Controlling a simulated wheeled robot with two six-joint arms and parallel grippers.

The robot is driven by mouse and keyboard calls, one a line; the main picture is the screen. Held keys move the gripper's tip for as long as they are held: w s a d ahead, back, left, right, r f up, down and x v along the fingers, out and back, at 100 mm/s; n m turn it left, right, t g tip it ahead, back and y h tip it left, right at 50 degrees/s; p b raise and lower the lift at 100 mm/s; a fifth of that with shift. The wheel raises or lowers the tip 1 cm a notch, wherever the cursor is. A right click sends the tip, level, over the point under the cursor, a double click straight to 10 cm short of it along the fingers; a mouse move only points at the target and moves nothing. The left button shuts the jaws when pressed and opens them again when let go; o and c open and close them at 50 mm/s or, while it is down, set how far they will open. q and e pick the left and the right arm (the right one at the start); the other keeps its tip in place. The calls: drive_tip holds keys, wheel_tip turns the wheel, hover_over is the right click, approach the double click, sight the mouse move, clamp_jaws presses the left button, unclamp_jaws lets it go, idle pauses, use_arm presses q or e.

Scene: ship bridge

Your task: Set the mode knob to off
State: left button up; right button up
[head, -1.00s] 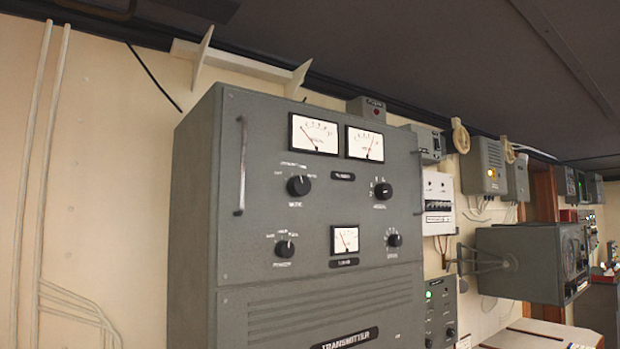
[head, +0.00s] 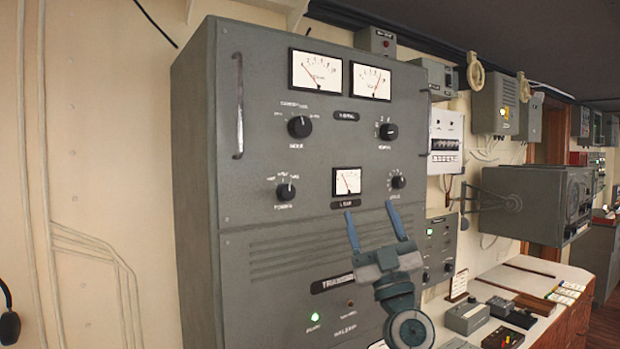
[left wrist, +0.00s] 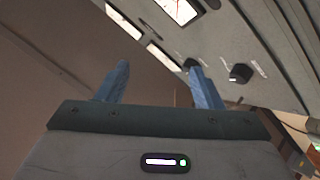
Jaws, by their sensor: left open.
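The mode knob (head: 299,127) is a round black knob at the upper left of the grey transmitter panel, below the left meter. Small labels arc above it; its white mark seems to point upward, but the exact setting is too small to tell. My left gripper (head: 369,208) is open and empty in front of the panel, lower and to the right of the mode knob, clear of it. In the left wrist view its two blue fingers (left wrist: 159,68) stand apart with nothing between them. My right gripper is not in view.
Other black knobs sit near it: the power knob (head: 286,191) below and another knob (head: 388,131) to the right. A vertical handle (head: 239,105) stands out at the panel's left edge. A desk (head: 540,275) with small boxes is at the right.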

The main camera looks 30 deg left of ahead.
use_arm(q)
drive_tip(key=s+a+r+n+g, duration=0.2)
drive_tip(key=r+n+g, duration=0.3)
drive_tip(key=r+g, duration=0.15)
drive_tip(key=s+a+r+n+g, duration=0.1)
drive_tip(key=s+r+n+g, duration=0.3)
drive_tip(key=g, duration=0.3)
drive_tip(key=m+t+h+p, duration=0.2)
drive_tip(key=m+h+p, duration=0.1)
drive_tip(key=h+p, duration=0.25)
approach(305, 127)
drive_tip(key=r, duration=0.2)
drive_tip(key=shift+n+h, duration=0.3)
drive_tip(key=shift+h, duration=0.05)
drive_tip(key=x, duration=0.2)
drive_tip(key=p+x, duration=0.1)
drive_tip(key=x, duration=0.2)
drive_tip(key=f+p+x, duration=0.1)
drive_tip(key=x, duration=0.2)
drive_tip(key=shift+a, duration=0.15)
drive_tip(key=shift+w+a+f+p, duration=0.15)
drive_tip(key=shift+a+p, duration=0.1)
drive_tip(key=shift+p, duration=0.15)
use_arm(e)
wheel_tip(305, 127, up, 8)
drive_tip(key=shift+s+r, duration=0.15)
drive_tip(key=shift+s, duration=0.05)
